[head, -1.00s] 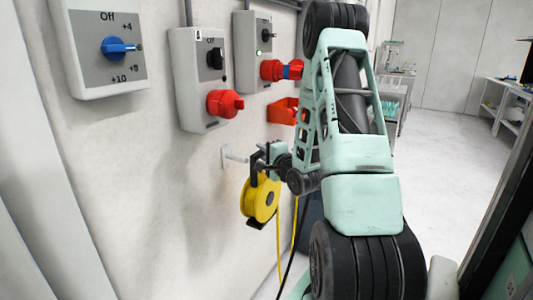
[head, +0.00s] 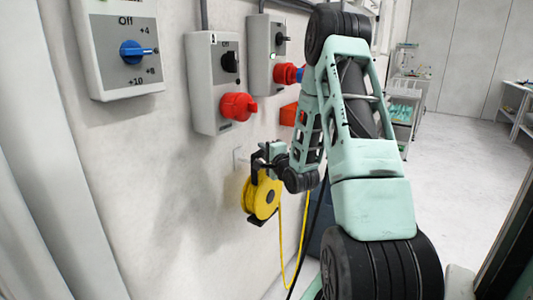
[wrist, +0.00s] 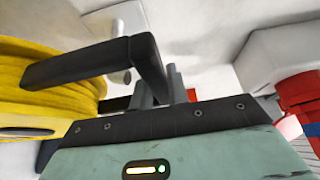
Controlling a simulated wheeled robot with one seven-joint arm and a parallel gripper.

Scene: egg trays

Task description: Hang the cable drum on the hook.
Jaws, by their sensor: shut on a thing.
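The cable drum (head: 262,198) is yellow with a black frame and handle, and hangs from my gripper (head: 268,160) close to the wall. In the wrist view, the yellow drum (wrist: 45,85) is at the left. The black handle (wrist: 85,62) runs from it to my gripper's grey fingers (wrist: 165,88), which are shut on its bent end. The pale hook (wrist: 122,77) shows just behind the handle, which crosses in front of it. In the head view, the hook's wall plate (head: 238,155) shows beside my gripper; the peg is mostly hidden. Whether handle and hook touch, I cannot tell.
Grey switch boxes (head: 213,80) with a red plug (head: 238,106) are on the wall above. A yellow cable (head: 281,240) trails down from the drum. Open floor (head: 455,190) lies at the right.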

